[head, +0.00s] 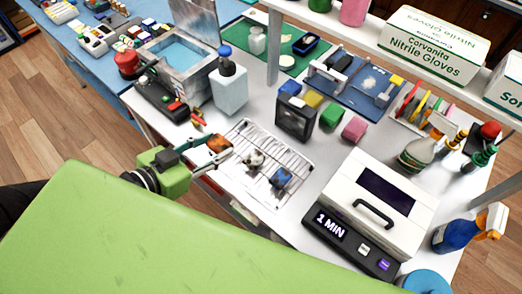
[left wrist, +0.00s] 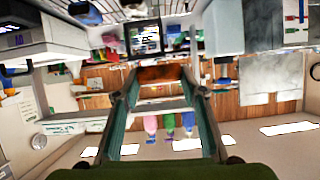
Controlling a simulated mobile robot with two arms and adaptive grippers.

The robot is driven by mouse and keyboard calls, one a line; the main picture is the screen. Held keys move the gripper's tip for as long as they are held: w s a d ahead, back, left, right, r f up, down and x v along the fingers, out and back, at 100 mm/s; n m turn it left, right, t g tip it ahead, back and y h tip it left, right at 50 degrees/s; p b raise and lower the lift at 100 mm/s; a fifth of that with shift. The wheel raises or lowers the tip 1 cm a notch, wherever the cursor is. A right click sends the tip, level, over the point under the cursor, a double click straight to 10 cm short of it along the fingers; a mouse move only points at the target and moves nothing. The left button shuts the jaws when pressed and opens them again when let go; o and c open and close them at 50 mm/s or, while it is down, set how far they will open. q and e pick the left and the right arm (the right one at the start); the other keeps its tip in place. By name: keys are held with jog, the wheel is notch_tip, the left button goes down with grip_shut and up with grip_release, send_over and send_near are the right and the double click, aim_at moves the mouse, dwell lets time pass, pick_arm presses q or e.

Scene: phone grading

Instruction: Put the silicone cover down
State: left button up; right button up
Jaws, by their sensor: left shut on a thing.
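My left gripper (head: 214,153) reaches in from the left over the white table, at the left end of a wire rack (head: 295,160). It is shut on a small orange-brown patterned piece, which I take to be the silicone cover (head: 219,143). The cover also shows between the fingertips in the left wrist view (left wrist: 160,74). I cannot tell whether the cover touches anything below. A white-and-dark patterned piece (head: 254,158) and a blue patterned piece (head: 281,178) lie on the rack. My right gripper is not in view.
A white machine reading "1 MIN" (head: 330,224) stands right of the rack. Behind the rack are a dark box (head: 295,118) and coloured blocks (head: 331,116). A blue-capped bottle (head: 229,92) and a black device with red parts (head: 160,98) stand behind the gripper.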

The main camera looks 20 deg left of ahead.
pick_arm(q)
jog(key=w+b, duration=0.1)
jog(key=w+f+b, duration=0.2)
jog(key=w, duration=0.1)
jog(key=shift+a+f, duration=0.1)
jog(key=shift+a, duration=0.2)
jog(key=w+f+p, duration=0.1)
jog(key=w, duration=0.3)
send_over(240, 141)
jog(key=f, duration=0.5)
jog(key=shift+s+f, duration=0.2)
jog(key=shift+s, duration=0.15)
jog(key=shift+w+f, duration=0.35)
jog(key=shift+f, duration=0.1)
notch_tip(240, 141, down, 3)
jog(key=shift+w+f, duration=0.1)
jog(key=shift+f, duration=0.25)
jog(key=o, duration=1)
jog(key=shift+o, duration=0.2)
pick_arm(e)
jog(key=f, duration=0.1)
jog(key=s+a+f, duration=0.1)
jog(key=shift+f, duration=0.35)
